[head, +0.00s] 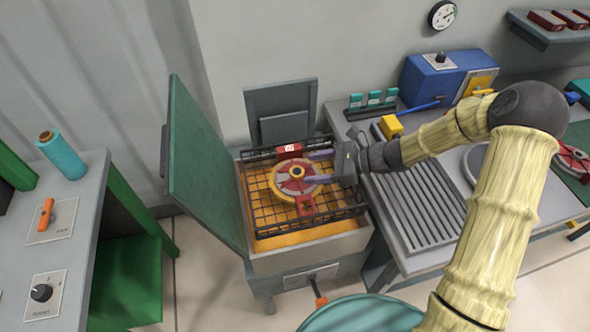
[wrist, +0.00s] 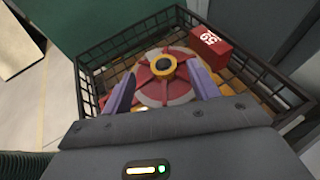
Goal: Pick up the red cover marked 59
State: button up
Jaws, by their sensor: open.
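A round red-and-white cover (head: 297,180) with a yellow hub lies in a black wire basket (head: 258,217). A red block (head: 290,150) marked 59 is at its far edge, and another red piece (head: 306,205) is at its near edge. In the wrist view the cover (wrist: 163,88) shows its yellow ring, with the 59 block (wrist: 210,46) upper right. I cannot tell whether the block and disc are joined. My gripper (head: 309,168) is open, its purple fingers over the cover. In the wrist view the fingers (wrist: 162,86) appear either side of the hub; contact is unclear.
The basket sits in an open grey tank (head: 310,238) with orange inside. A green lid (head: 203,160) stands open at left. A ribbed grey bench (head: 420,210) is at right, with a blue box (head: 447,77) behind. A left table (head: 55,225) holds a teal spool.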

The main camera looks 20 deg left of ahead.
aim_at(293, 170)
jog(key=p+x, duration=0.1)
jog(key=x, duration=0.4)
jog(key=shift+w+f+p, duration=0.2)
jog(key=shift+f+p, duration=0.05)
jog(key=shift+p, duration=0.1)
jog(key=shift+c, duration=0.4)
grip_shut()
jog(key=shift+r, duration=0.1)
